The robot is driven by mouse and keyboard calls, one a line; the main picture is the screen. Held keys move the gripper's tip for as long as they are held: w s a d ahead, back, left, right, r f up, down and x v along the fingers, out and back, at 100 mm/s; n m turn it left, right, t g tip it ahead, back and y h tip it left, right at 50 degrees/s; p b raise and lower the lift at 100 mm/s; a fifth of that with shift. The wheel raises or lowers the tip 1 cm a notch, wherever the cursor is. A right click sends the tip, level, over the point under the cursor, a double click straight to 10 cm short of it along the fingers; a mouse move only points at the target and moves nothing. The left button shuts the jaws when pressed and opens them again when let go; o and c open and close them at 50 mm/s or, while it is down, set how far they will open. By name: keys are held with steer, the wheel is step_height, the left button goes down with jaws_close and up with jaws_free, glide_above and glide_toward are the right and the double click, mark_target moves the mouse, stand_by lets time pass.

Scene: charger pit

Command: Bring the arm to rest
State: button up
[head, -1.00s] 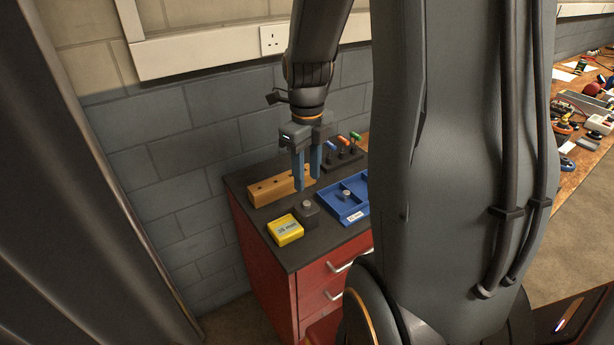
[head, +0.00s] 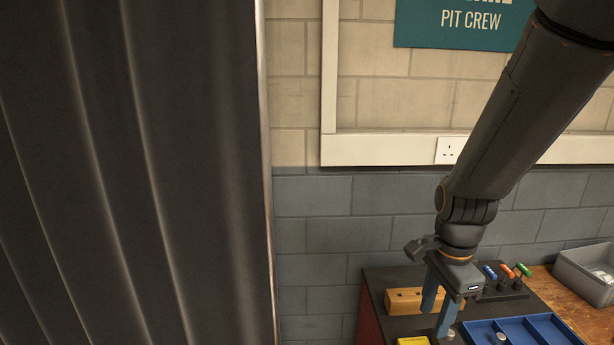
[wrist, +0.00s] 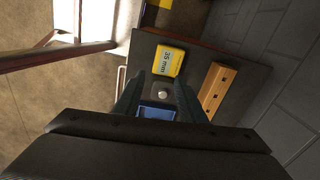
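My arm reaches down from the upper right in the head view. My gripper (head: 434,322) hangs over the dark bench top with its two blue-grey fingers apart and nothing between them. In the wrist view the open fingers (wrist: 160,84) frame a dark block with a round silver knob (wrist: 162,95), which lies below them. The wooden block with holes (head: 405,300) is behind the fingers in the head view and to their right in the wrist view (wrist: 217,88). I cannot tell the exact height above the bench.
A yellow box (wrist: 170,60) marked 35 mm lies near the knob. A blue tray (head: 540,327) is at the right. Coloured-handled tools (head: 508,272) stand in a rack behind it. A grey bin (head: 583,275) is further right. A dark curtain (head: 130,170) fills the left.

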steer(key=s+a+n, duration=0.4)
steer(key=a+n, duration=0.2)
steer(key=n, duration=1)
steer(key=shift+s+n+t, duration=0.25)
steer(key=shift+n+t, duration=0.05)
